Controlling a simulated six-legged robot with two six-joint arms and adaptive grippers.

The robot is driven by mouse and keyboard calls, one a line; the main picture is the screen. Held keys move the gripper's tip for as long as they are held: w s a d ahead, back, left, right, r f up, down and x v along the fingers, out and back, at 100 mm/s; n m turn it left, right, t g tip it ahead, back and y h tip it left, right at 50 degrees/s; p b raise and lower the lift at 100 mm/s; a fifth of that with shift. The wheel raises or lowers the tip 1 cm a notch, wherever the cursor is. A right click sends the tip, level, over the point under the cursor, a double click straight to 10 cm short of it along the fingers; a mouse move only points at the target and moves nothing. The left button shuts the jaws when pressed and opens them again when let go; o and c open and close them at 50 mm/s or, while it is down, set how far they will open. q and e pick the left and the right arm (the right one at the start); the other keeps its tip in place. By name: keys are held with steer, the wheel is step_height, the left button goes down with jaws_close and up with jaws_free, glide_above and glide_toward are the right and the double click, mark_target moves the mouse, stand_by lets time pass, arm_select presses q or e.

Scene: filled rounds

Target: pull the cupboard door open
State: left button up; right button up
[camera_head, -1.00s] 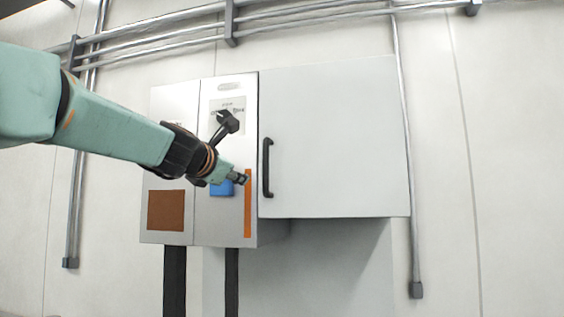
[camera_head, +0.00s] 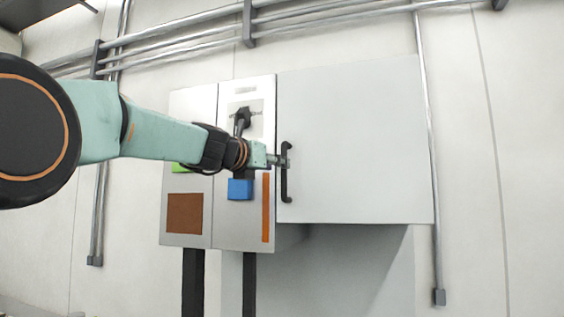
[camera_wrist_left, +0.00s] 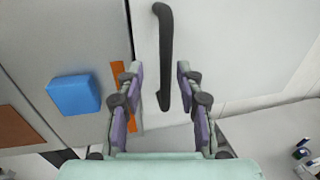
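The cupboard door (camera_head: 360,130) is a wide pale grey panel in the head view, and I see no gap at its edges. Its upright black bar handle (camera_head: 285,185) is near its left edge. My left gripper (camera_head: 284,160) is at the handle's middle. In the left wrist view, the gripper (camera_wrist_left: 160,70) is open, with the handle (camera_wrist_left: 165,40) running between its two fingers. The fingers stand apart from the bar on both sides there. My right gripper is in neither view.
Left of the door, a grey cabinet (camera_head: 228,222) carries a blue block (camera_head: 240,189), also in the left wrist view (camera_wrist_left: 74,94), a black knob (camera_head: 243,117), an orange strip (camera_head: 266,208) and a brown panel (camera_head: 185,213). Pipes (camera_head: 190,35) run along the wall above.

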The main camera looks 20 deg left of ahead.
mark_target(285, 193)
arm_select(q)
steer(key=w+d, duration=0.1)
steer(key=w+d+p, duration=0.1)
steer(key=w, duration=0.1)
steer(key=shift+w+d+r, duration=0.1)
steer(key=shift+d+r, duration=0.05)
steer(key=shift+w, duration=0.35)
steer(key=shift+w+a+f, duration=0.15)
steer(key=shift+a+f, duration=0.1)
steer(key=shift+a, duration=0.4)
steer(key=shift+s+r, duration=0.1)
steer(key=shift+s, duration=0.15)
steer(key=shift+s+d+r, duration=0.1)
steer(key=shift+d, duration=0.45)
steer(key=c, duration=0.3)
steer(key=shift+c, duration=0.8)
steer(key=shift+w+a+f, duration=0.2)
steer(key=shift+w+a, duration=0.05)
steer(key=shift+a, duration=0.1)
jaws_close()
steer(key=shift+s+d, duration=0.1)
steer(key=shift+d, duration=0.1)
steer(key=shift+a, duration=0.1)
